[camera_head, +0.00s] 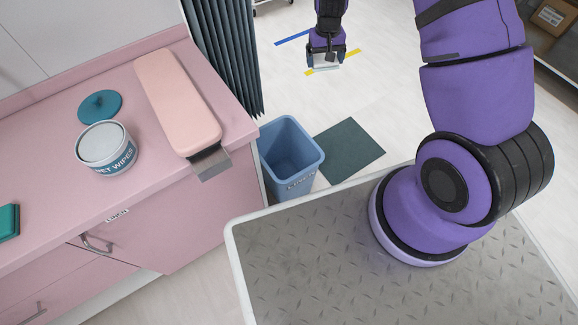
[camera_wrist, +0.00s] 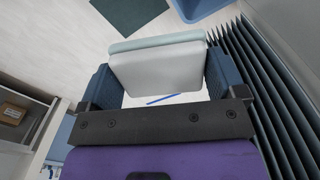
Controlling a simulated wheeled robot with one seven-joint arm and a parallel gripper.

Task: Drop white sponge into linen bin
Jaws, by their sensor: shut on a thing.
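The white sponge (camera_wrist: 160,70) is held between the two fingers of my gripper (camera_wrist: 163,88) in the wrist view; it has a pale green layer along one edge. In the head view my gripper (camera_head: 325,66) hangs over the floor at the top middle, with the sponge (camera_head: 326,61) small and pale at its fingertips. The blue linen bin (camera_head: 291,165) stands on the floor beside the pink counter, nearer to the head camera than the gripper. It looks empty. In the wrist view, part of the bin (camera_wrist: 200,8) shows at the top edge, beyond the sponge.
A dark green mat (camera_head: 348,150) lies right of the bin. A dark pleated curtain (camera_head: 228,55) hangs behind it and shows close to my gripper's right in the wrist view (camera_wrist: 275,95). The pink counter (camera_head: 60,205) holds a wipes tub (camera_head: 105,148) and an armrest pad (camera_head: 177,100).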

